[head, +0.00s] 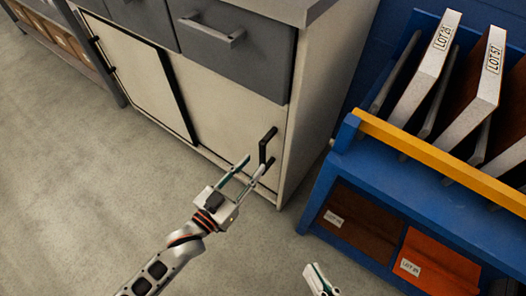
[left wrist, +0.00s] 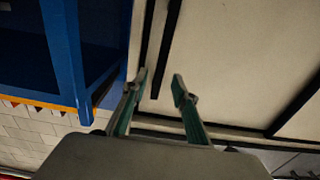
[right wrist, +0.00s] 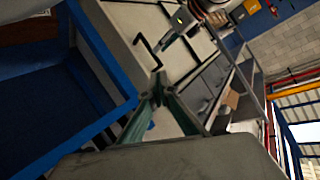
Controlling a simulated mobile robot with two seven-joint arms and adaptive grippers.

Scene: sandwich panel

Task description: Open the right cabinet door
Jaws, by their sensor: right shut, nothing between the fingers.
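The right cabinet door (head: 225,115) is a pale panel under grey drawers and looks closed. Its black bar handle (head: 267,147) stands upright near the door's right edge. My left gripper (head: 253,165) is open just in front of the handle's lower end. In the left wrist view, the handle (left wrist: 166,50) shows between the lines of the two spread fingertips (left wrist: 159,80); I cannot tell whether they touch it. My right gripper (head: 316,270) is shut and empty, low in the head view and away from the door. In the right wrist view its fingertips (right wrist: 158,82) meet, with the handle (right wrist: 148,52) beyond.
A blue rack (head: 345,135) with a yellow rail (head: 440,158) and upright panels stands close to the cabinet's right side. The left door (head: 125,70) has its own black handle (head: 100,53). The grey floor (head: 90,180) in front is clear.

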